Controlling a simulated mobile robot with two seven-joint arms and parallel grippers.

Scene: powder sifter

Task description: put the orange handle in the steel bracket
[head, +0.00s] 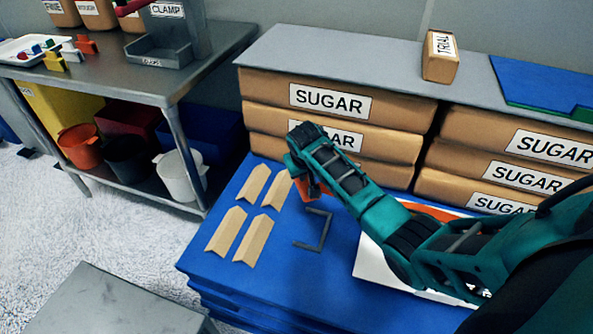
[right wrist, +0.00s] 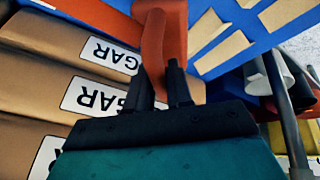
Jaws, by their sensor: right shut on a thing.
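My right gripper (head: 300,172) is over the blue platform, near the front of the sugar bags. It is shut on an orange handle (head: 315,189), mostly hidden behind the gripper and arm in the head view. In the right wrist view the orange handle (right wrist: 153,45) sits between the dark fingers (right wrist: 162,88). The steel bracket (head: 324,230) appears as a thin grey angular frame lying on the blue platform, just below the gripper in the picture and apart from the handle. My left gripper is not in view.
Several tan angled pieces (head: 227,230) lie on the blue platform (head: 265,285) left of the bracket. Stacked sugar bags (head: 270,90) stand behind, with a TRIAL bag (head: 440,57) on the grey top. A white sheet (head: 372,262) lies under my arm. A metal table (head: 110,75) stands left.

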